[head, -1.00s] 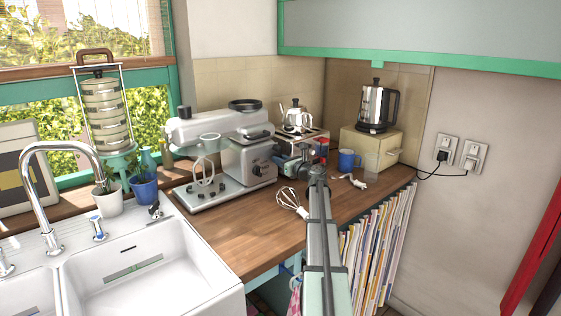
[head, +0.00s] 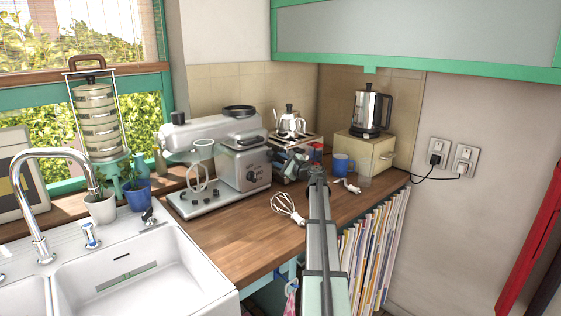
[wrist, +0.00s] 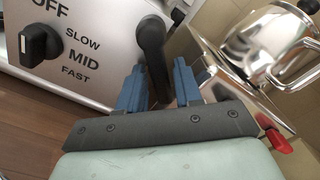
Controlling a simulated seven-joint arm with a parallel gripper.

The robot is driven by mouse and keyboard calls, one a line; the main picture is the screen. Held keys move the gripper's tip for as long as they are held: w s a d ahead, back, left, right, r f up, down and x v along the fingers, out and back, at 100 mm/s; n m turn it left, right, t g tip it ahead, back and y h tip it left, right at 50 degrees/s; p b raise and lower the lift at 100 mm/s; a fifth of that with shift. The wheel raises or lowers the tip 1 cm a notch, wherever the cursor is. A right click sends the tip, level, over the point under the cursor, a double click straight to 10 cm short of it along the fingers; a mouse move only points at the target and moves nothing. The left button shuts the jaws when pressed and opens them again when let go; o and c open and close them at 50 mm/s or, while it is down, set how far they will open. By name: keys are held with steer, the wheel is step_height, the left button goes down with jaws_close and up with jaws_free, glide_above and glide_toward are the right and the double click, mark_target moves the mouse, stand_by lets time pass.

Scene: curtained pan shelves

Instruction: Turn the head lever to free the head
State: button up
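The grey stand mixer (head: 225,150) stands on the wooden counter with its head (head: 212,132) roughly level. In the wrist view, the mixer's side panel (wrist: 88,75) carries a speed knob (wrist: 40,45) and, right of it, the dark head lever (wrist: 151,42). My gripper (wrist: 158,78) has its two blue fingers apart, one on each side of the lever's lower end. A small gap seems to show by the right finger; contact with the left one is unclear. In the head view, my gripper (head: 284,164) is at the mixer's right end, its fingers small and partly hidden.
A metal kettle (head: 291,122) stands close behind my gripper; a shiny metal body (wrist: 275,45) is right of it in the wrist view. A whisk (head: 288,208) lies on the counter (head: 240,240). A blue mug (head: 344,164) and a cream box (head: 365,150) are to the right.

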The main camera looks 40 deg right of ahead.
steer(key=o, duration=0.3)
steer(key=shift+s, duration=0.25)
steer(key=shift+s, duration=0.75)
steer(key=shift+s, duration=0.1)
steer(key=shift+s, duration=2.9)
